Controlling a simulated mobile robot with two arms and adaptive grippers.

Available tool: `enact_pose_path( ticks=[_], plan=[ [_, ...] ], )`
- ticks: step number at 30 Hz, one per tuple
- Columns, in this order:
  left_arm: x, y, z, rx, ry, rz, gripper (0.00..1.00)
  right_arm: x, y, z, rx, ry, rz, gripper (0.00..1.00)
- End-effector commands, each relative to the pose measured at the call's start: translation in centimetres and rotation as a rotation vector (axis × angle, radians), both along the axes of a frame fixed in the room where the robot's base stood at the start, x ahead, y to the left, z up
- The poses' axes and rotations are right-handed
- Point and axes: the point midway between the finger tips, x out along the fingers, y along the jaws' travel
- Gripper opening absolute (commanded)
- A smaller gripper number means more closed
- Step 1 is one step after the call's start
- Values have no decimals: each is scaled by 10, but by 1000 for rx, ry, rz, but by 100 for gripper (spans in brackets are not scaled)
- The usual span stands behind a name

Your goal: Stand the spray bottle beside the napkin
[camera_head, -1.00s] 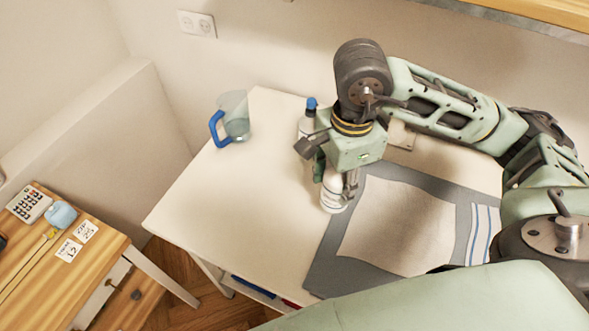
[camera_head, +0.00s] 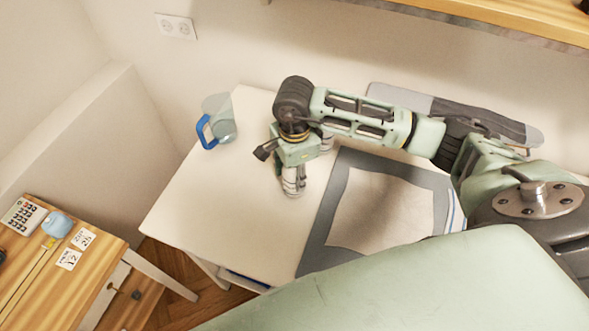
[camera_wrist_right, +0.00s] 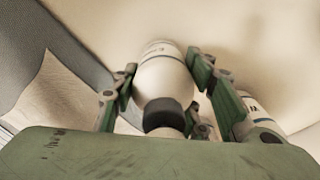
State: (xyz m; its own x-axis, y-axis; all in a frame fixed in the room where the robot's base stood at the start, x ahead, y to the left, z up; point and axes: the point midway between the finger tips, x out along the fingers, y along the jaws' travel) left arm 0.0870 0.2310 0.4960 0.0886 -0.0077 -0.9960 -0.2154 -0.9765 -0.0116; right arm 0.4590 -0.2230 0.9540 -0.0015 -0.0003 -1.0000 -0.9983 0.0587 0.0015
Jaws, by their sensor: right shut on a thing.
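My right gripper (camera_head: 293,183) is shut on a white bottle (camera_wrist_right: 163,80) with a dark collar, which I take to be the spray bottle. The bottle looks upright over the white table, left of the grey mat; I cannot tell whether its base touches. The gripper hides its top in the head view. A pale square cloth (camera_head: 385,212) lies on the mat, and a white cloth with blue stripes (camera_head: 454,214) lies at its right edge; I cannot tell which is the napkin. The pale cloth also shows in the right wrist view (camera_wrist_right: 45,95). My left gripper is out of view.
A second white bottle with blue markings (camera_wrist_right: 257,108) stands close to the gripper in the right wrist view. A clear jug with a blue handle (camera_head: 219,120) stands at the table's back left. The white table (camera_head: 215,205) is clear at its front left.

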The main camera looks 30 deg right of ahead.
Motion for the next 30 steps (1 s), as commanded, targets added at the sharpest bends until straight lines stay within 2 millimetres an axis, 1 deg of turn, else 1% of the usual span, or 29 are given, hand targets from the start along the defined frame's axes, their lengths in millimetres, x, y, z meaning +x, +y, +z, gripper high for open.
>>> enact_pose_path(
  ticks=[3, 9, 10, 15, 16, 24, 27, 29, 30],
  plan=[
    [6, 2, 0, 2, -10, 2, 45, 1, 0, 1, 1, -3, 0, 0],
    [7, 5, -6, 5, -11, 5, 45, 1, 0, -4, 1, -3, 0, 0],
    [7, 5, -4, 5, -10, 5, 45, 0, 0, -3, 1, -1, 0, 44],
    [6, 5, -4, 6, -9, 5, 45, 0, 0, -3, 1, -1, 0, 58],
    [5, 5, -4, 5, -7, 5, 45, 0, 0, -3, 1, -1, 0, 60],
    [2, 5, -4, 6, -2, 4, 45, 0, 0, -2, 1, -1, 0, 60],
    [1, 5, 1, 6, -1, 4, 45, 0, 0, 2, 1, -1, -1, 60],
    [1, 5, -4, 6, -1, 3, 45, 2, 0, 5, 2, -5, 0, 60],
    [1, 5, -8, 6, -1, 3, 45, 2, 0, 10, 2, -7, 0, 60]
  ],
)
